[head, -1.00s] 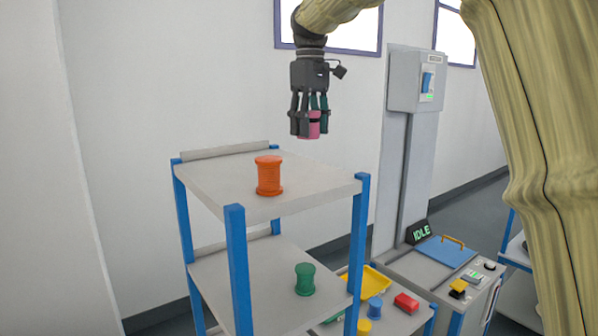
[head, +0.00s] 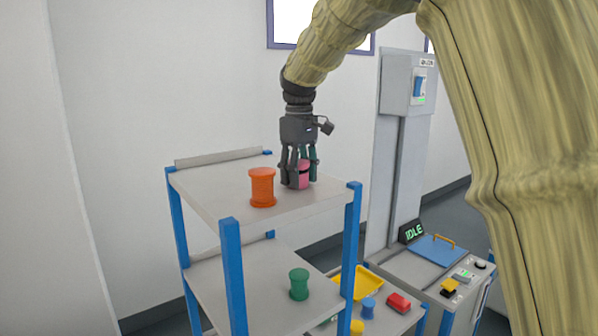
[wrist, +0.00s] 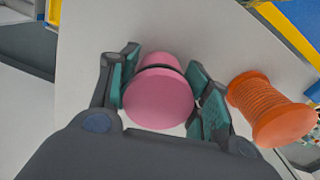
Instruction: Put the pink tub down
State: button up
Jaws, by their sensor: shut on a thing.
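The pink tub (head: 299,178) is between the fingers of my gripper (head: 298,172), over the top shelf (head: 225,190) of the rack. In the wrist view the pink tub (wrist: 158,98) sits between the teal finger pads, and my gripper (wrist: 165,95) is shut on it. The tub looks upright, with its base at or very near the shelf surface; I cannot tell whether it touches. The fingers hide part of its sides.
An orange spool (head: 262,187) stands on the same shelf, just left of the tub, and close to the right finger in the wrist view (wrist: 268,108). A green spool (head: 299,284) is on the lower shelf. The shelf's front left is clear. A blue corner post (head: 352,215) rises at right.

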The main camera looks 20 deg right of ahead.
aim_at(300, 162)
jog(key=shift+d+f, duration=0.1)
jog(key=shift+f, duration=0.05)
jog(key=o, duration=1)
jog(key=shift+o, duration=0.2)
notch_tip(300, 162, up, 12)
jog(key=b, duration=0.3)
jog(key=shift+b, duration=0.35)
